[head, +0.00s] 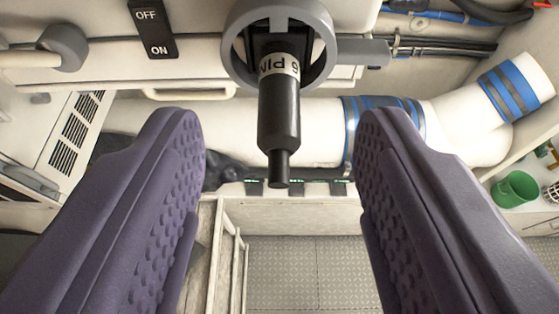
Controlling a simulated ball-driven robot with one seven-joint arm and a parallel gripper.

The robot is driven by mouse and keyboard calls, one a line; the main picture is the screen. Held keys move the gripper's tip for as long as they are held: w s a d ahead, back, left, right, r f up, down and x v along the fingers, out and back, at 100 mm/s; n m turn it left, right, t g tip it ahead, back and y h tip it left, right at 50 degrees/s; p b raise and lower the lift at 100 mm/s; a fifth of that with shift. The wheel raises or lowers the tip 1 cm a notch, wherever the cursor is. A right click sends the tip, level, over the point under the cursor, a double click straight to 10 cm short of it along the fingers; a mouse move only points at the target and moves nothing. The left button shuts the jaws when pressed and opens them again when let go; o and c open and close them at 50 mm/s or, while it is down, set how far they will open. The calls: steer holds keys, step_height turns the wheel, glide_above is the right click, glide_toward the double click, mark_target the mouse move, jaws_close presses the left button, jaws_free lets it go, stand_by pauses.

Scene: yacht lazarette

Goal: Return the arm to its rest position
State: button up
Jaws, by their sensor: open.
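My gripper (280,165) is open, with its two purple padded fingers on the left and right of the head view. A black cylindrical handle with a white lettered band (279,105) shows between the fingers, beyond them, hanging from a grey ring (232,45). The fingers are apart from the handle on both sides, and nothing is held. The rest of my arm is not in view.
A black OFF/ON plate (151,28) is at the upper left, near a grey round fitting (64,45). A white pipe with blue bands (320,128) runs across behind. A green cup (515,190) stands on a shelf at right. Grey tiled floor (305,275) shows below.

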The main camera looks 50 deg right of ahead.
steer(key=shift+v, duration=1.2)
steer(key=w+a+f+n+t+y+b, duration=0.1)
steer(key=a+f+n+t+y+b, duration=0.2)
steer(key=a+b, duration=0.8)
steer(key=w+a+f+n+t+y+b, duration=0.2)
steer(key=a+f+n+y+b, duration=0.3)
steer(key=a+b, duration=0.6)
steer(key=shift+a+n+t+y+b, duration=0.4)
steer(key=shift+n+t+y, duration=0.3)
steer(key=shift+n+y, duration=0.3)
steer(key=shift+f, duration=0.2)
